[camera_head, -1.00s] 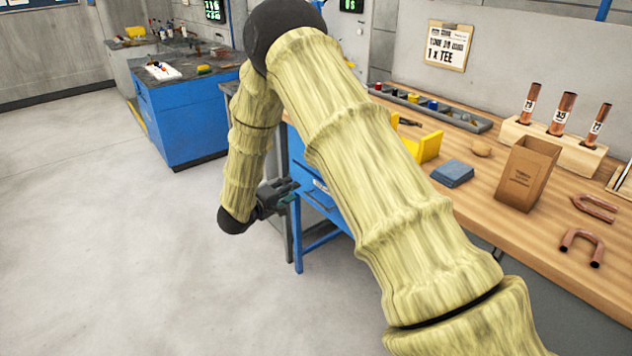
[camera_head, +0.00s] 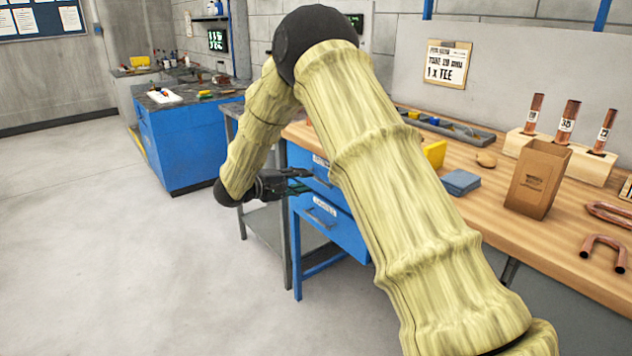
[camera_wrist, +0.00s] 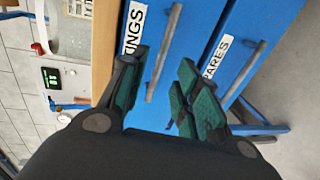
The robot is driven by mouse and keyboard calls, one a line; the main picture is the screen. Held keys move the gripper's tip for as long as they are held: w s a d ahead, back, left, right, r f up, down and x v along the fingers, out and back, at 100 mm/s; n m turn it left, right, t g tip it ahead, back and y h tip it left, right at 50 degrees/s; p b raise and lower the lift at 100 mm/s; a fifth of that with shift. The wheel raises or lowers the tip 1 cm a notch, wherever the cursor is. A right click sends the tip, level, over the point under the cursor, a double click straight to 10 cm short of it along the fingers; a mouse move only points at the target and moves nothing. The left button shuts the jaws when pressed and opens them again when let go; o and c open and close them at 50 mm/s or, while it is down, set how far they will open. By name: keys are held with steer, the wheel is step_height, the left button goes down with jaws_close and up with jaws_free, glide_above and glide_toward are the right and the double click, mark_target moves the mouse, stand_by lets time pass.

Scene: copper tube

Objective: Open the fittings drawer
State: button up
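The fittings drawer (camera_wrist: 190,40) is blue, with a grey bar handle (camera_wrist: 164,52) and a label of which "INGS" shows in the wrist view. It is the upper drawer under the bench; its front (camera_head: 304,160) is partly hidden by my arm in the head view. It looks shut. My gripper (camera_wrist: 168,84) is open and empty, its green-padded fingers pointing at the drawer front. The handle lies between the finger lines, apparently just beyond the tips; I cannot tell whether they touch. In the head view my gripper (camera_head: 292,182) is beside the drawers' left edge.
The lower drawer (camera_head: 338,226), labelled "SPARES" in the wrist view, has its own bar handle (camera_wrist: 246,75). The wooden bench top (camera_head: 480,205) carries a paper bag (camera_head: 537,180) and copper tubes. The floor (camera_head: 150,270) at left is clear.

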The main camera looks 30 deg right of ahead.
mark_target(315, 178)
steer(key=x, duration=0.6)
steer(key=shift+b, duration=0.35)
jaws_close()
